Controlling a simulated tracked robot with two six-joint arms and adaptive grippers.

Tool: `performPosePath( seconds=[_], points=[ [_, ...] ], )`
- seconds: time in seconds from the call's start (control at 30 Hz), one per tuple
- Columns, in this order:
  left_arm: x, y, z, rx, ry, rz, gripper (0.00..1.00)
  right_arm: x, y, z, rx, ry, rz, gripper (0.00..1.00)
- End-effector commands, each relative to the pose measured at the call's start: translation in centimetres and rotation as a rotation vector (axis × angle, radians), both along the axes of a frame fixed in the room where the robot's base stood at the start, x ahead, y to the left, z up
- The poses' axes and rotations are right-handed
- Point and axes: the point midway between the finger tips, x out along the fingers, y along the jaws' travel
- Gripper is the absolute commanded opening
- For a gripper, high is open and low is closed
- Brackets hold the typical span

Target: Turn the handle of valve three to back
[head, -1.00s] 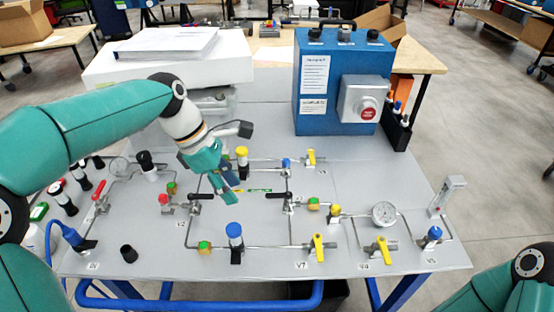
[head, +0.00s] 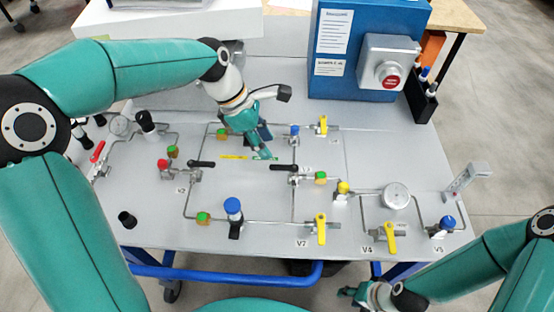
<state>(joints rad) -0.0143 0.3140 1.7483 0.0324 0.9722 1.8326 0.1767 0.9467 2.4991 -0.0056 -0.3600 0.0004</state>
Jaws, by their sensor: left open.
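Two black-handled valves are near the panel's middle in the head view. The right one has its black handle (head: 283,167) pointing left from its body. The left one, near the V2 label, has its black handle (head: 201,164) pointing right. I cannot read a V3 label, but the right one seems to be valve three. My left gripper (head: 264,144) is open and empty, just behind and left of that handle's free end, apparently not touching it. My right gripper (head: 356,294) is low at the panel's front, far from the valves; its fingers are unclear.
The grey panel (head: 270,237) carries thin pipes, a pressure gauge (head: 396,195), a blue-capped fitting (head: 233,207) and yellow-handled valves, including V7 (head: 321,229) and V4 (head: 390,238). A blue control box (head: 340,65) with a red button stands behind. Above the panel's front is clear.

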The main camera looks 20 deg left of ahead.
Motion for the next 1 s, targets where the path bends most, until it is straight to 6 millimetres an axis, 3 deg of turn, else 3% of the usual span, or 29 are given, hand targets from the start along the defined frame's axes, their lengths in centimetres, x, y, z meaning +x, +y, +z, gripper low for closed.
performPosePath(
  seconds=[0.1,0.33,0.5,0.8,0.83,1.0],
  points=[
    [0.2,-1.0,-2.6,0.000,0.005,-0.003,0.42,0.0,0.0,-0.1,0.000,0.000,0.000,0.40],
    [0.6,-2.4,-5.9,0.000,0.003,-0.002,0.42,0.0,0.0,-0.1,0.000,0.000,0.000,0.40],
    [0.8,-2.9,-7.1,0.000,0.000,-0.002,0.42,0.0,0.0,-0.1,0.000,-0.001,0.000,0.40],
    [0.9,-3.0,-7.3,0.000,0.000,-0.002,0.42,0.0,0.0,-0.1,0.000,0.000,0.000,0.40],
    [0.9,-3.0,-7.3,0.000,0.000,-0.003,0.40,0.0,0.0,-0.1,0.000,0.000,0.000,0.40],
    [0.9,-3.0,-7.3,0.000,0.000,-0.003,0.12,0.0,0.0,-0.1,0.000,0.000,0.000,0.40]
  ],
)
